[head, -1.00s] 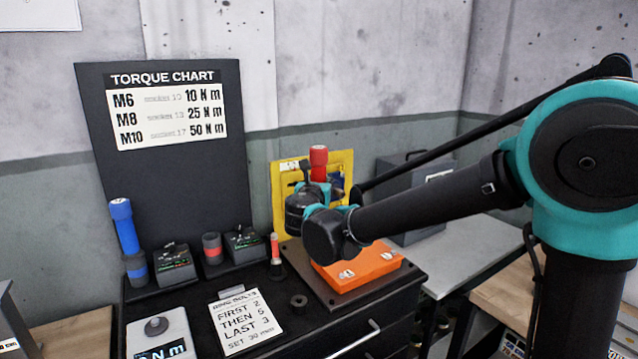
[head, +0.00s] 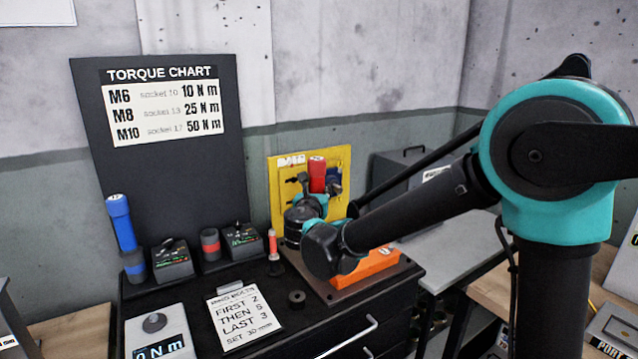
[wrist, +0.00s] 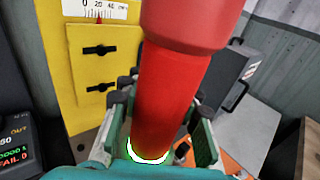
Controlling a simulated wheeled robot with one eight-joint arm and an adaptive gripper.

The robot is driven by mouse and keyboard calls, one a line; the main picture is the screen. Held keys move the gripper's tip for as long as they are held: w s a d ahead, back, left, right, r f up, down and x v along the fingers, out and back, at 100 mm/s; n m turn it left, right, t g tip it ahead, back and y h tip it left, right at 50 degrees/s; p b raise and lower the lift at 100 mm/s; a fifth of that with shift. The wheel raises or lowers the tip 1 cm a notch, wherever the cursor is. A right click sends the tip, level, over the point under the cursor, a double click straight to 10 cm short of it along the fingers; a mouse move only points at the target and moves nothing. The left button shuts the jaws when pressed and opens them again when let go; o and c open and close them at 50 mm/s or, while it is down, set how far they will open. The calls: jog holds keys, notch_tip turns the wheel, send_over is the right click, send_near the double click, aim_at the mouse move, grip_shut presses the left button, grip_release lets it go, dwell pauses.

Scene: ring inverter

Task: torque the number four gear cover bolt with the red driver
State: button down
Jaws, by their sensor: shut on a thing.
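The red driver (head: 317,176) stands upright in my gripper, its red handle rising above my wrist in the head view. In the wrist view the red driver (wrist: 175,85) fills the middle, and my gripper (wrist: 158,140) is shut on it, with a finger on each side. A lit green-white ring shows around its lower part. The orange gear cover (head: 368,266) lies on a dark plate, partly hidden by my arm; a sliver of orange also shows in the wrist view (wrist: 238,168). The driver's tip and the number four bolt are hidden.
A yellow panel (head: 345,165) with black latches stands right behind my gripper. A blue driver (head: 122,222) stands in a holder at left, beside small control boxes (head: 172,260). A bolt-order card (head: 241,312) and dark ring (head: 297,298) lie on the bench.

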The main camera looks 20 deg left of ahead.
jog(key=shift+f, duration=2.1)
dwell(1.6)
jog(key=shift+r, duration=0.15)
dwell(0.3)
jog(key=shift+r, duration=2.4)
jog(key=shift+s, duration=0.15)
